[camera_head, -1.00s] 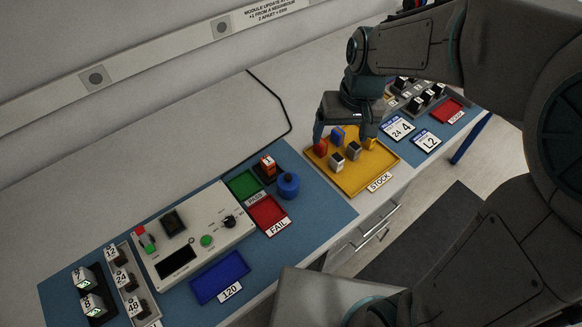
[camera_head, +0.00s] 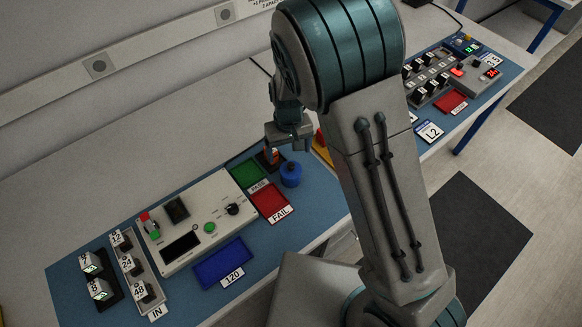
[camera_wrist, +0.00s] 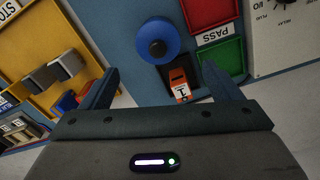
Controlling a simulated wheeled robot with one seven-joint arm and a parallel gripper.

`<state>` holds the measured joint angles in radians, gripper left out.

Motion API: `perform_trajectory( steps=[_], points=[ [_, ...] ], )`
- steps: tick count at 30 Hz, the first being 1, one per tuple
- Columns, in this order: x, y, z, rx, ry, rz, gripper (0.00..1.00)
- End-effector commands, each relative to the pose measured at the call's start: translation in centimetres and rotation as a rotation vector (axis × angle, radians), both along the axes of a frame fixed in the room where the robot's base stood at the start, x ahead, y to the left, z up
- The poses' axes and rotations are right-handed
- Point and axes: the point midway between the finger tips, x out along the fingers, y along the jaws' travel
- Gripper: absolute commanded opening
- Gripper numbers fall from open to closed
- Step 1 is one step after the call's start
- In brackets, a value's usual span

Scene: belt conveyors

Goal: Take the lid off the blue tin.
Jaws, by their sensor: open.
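The blue tin (camera_head: 291,174) is a small round tin with a knobbed lid, standing on the blue mat beside the red FAIL tray. In the wrist view the blue lid (camera_wrist: 158,40) shows from above with a dark round knob, and it hides the tin's body. My gripper (camera_head: 288,150) is above and just behind the tin in the head view. In the wrist view my gripper (camera_wrist: 165,88) is open, its two fingers wide apart and nothing held between them. The tin lies beyond the fingertips, apart from them.
An orange block marked 1 (camera_wrist: 179,84) stands between my fingers on a dark pad, close to the tin. The green PASS tray (camera_head: 247,173) and red FAIL tray (camera_head: 270,202) are near. The yellow STOCK tray (camera_wrist: 41,47) holds several blocks.

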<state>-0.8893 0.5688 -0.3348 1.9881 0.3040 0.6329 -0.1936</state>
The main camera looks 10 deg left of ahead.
Motion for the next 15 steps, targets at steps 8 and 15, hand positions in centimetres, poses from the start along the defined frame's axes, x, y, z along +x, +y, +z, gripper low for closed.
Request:
perform_trajectory(
  steps=[8,15],
  points=[
    [-0.1,-0.2,-1.7,-0.001,0.002,-0.001,0.85],
    [-0.4,-0.5,-4.7,-0.002,0.002,0.000,0.85]
  ],
)
